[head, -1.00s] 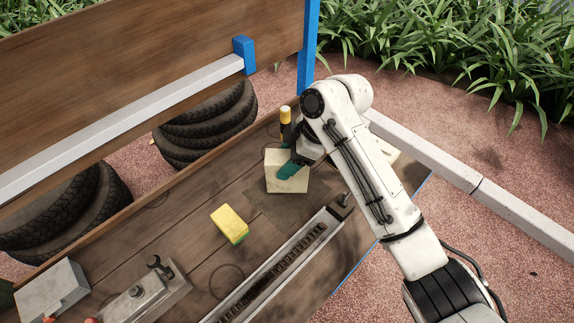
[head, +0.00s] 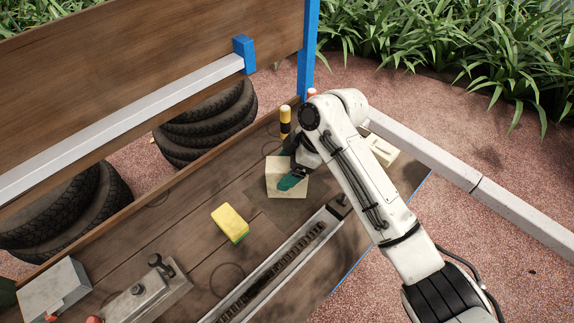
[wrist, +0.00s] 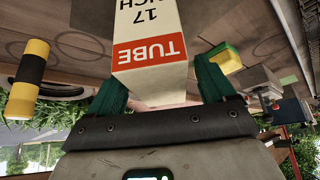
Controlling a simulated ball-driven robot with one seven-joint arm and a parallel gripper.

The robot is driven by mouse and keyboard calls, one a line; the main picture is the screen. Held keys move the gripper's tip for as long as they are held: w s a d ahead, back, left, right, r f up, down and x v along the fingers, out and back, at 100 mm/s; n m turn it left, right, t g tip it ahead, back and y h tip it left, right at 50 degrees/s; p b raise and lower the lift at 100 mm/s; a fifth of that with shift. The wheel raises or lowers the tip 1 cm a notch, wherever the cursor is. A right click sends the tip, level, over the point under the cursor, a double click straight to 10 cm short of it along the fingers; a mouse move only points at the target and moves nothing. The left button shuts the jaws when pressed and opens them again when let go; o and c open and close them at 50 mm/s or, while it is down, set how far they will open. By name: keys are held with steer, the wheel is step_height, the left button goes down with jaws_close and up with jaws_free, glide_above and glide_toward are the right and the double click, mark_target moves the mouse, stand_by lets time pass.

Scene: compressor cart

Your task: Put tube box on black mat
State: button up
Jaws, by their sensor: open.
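The tube box (head: 274,186) is a cream carton at the back part of the black mat (head: 283,208), a thin dark square on the wooden cart bed. I cannot tell whether its underside fully touches the mat. In the wrist view the tube box (wrist: 150,54) shows a red "TUBE" label. My gripper (head: 292,182) is at the box, with a teal finger across it in the head view. In the wrist view my gripper (wrist: 160,82) has one teal finger on each side of the box, jaws open. The far finger is hidden in the head view.
A yellow-and-black cylinder (head: 285,122) stands behind the box; a yellow-green sponge (head: 230,223) lies left of the mat. A long metal rail (head: 275,268) runs in front. A cream block (head: 381,150) lies right, behind my arm. Bare planks lie between sponge and mat.

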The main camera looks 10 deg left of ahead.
steer(key=shift+r, duration=0.2)
steer(key=b+v, duration=0.1)
steer(key=v, duration=1)
steer(key=shift+d+r, duration=0.2)
steer(key=shift+r, duration=0.2)
